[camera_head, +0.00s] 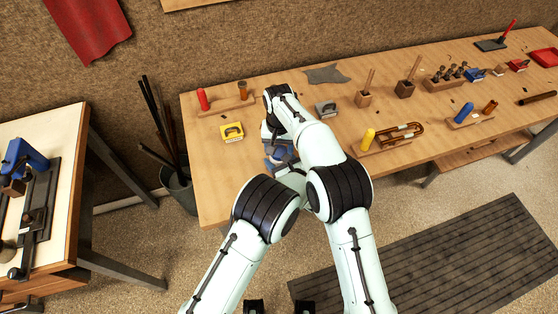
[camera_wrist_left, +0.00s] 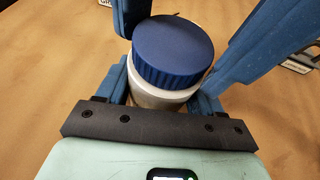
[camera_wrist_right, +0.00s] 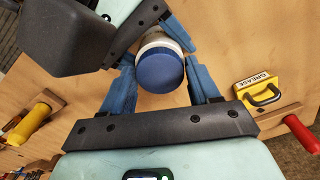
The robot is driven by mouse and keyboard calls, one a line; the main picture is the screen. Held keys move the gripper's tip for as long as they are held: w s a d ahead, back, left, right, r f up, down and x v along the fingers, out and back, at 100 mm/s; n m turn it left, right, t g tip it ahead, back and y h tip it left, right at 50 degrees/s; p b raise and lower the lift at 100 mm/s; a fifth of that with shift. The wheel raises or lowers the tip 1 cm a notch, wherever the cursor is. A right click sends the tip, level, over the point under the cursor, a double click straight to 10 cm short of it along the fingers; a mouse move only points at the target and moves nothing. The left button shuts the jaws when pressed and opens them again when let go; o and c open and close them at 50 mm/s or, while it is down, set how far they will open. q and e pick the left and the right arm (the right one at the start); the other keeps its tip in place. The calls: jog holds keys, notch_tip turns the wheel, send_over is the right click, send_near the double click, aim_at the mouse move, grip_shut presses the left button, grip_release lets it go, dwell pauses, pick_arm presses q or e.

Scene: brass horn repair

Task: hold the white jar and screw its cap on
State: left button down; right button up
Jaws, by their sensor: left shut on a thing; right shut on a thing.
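The white jar (camera_wrist_left: 160,96) stands in the left wrist view between the blue fingers of my left gripper (camera_wrist_left: 165,88), which is shut on its body. The ribbed blue cap (camera_wrist_left: 172,45) sits on top of the jar, roughly in line with it; how tight it is cannot be seen. My right gripper (camera_wrist_right: 158,72) is shut on the cap, with one blue finger on each side. The right wrist view shows the cap (camera_wrist_right: 160,73) from above and the jar's white body (camera_wrist_right: 160,40) behind it. In the head view my arms mostly hide jar and cap.
A yellow grease tin (camera_head: 231,132) lies on the workbench (camera_head: 215,180) left of my grippers. A wooden rack with a red handle (camera_head: 202,99) is behind it. A grey block (camera_head: 326,109) and a yellow-handled tool (camera_head: 368,139) are to the right. Bare wood lies at the bench's front left.

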jog(key=shift+m, duration=0.4)
jog(key=o, duration=1.2)
jog(key=shift+c, duration=0.2)
jog(key=shift+r, duration=2.25)
jog(key=shift+c, duration=0.3)
